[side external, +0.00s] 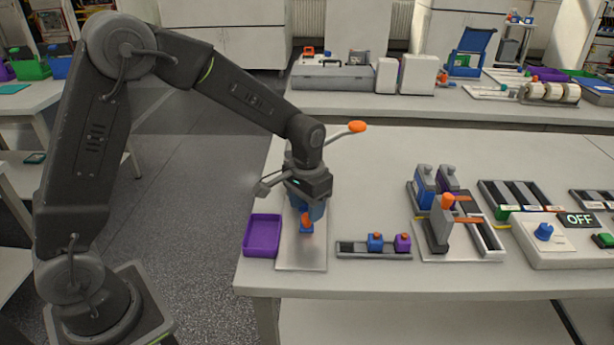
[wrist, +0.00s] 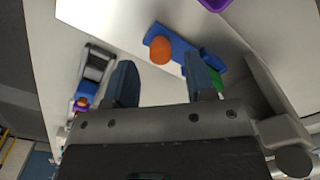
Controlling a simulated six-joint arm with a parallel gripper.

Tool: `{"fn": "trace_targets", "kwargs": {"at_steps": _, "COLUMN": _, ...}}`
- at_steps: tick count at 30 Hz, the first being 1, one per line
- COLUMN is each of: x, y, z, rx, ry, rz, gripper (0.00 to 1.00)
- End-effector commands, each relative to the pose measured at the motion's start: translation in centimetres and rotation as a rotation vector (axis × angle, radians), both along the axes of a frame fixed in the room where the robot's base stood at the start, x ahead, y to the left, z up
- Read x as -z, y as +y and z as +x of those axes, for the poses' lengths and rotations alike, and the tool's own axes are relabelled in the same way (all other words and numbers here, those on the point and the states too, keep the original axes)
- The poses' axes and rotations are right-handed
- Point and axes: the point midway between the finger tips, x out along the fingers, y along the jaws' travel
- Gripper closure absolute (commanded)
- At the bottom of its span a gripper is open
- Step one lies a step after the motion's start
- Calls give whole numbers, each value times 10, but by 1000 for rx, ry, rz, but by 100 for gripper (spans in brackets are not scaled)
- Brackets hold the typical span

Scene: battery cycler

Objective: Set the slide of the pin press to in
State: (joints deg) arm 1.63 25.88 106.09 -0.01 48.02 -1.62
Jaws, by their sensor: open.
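The pin press stands on a light plate (side external: 290,258) at the table's left end. Its upper part is largely hidden behind my gripper. A grey lever with an orange end (side external: 357,126) sticks out to the upper right. Low on the press is a blue slide (side external: 306,230) with an orange knob (side external: 305,219). In the wrist view the blue slide (wrist: 186,44) and round orange knob (wrist: 160,50) lie just beyond my fingertips. My gripper (side external: 308,212) points down over the press. Its fingers (wrist: 160,66) are apart, with the knob showing between them; contact cannot be told.
A purple tray (side external: 262,234) is close on the left. A rack (side external: 352,248) with a blue and a purple block is close on the right. Farther right stand a fixture with an orange-topped post (side external: 440,232) and a control box (side external: 565,252) reading OFF.

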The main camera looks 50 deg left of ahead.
Motion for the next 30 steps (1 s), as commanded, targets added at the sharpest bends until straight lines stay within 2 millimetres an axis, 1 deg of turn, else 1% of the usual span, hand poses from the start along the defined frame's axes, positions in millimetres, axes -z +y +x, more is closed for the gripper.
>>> {"fn": "trace_targets", "kwargs": {"at_steps": 1, "x": -13, "y": 0, "z": 1, "rx": 0, "ry": -6, "rz": 0, "gripper": 50}}
{"fn": "trace_targets", "kwargs": {"at_steps": 6, "x": -52, "y": 0, "z": 1, "rx": 0, "ry": -7, "rz": 0, "gripper": 50}}
{"fn": "trace_targets", "kwargs": {"at_steps": 9, "x": -72, "y": 0, "z": 1, "rx": 0, "ry": -5, "rz": 0, "gripper": 50}}
{"fn": "trace_targets", "kwargs": {"at_steps": 13, "x": -91, "y": 0, "z": 0, "rx": 0, "ry": -3, "rz": 0, "gripper": 50}}
{"fn": "trace_targets", "kwargs": {"at_steps": 18, "x": -103, "y": 0, "z": 0, "rx": 0, "ry": -3, "rz": 0, "gripper": 50}}
{"fn": "trace_targets", "kwargs": {"at_steps": 30, "x": -104, "y": 0, "z": -2, "rx": 0, "ry": -17, "rz": 0, "gripper": 50}}
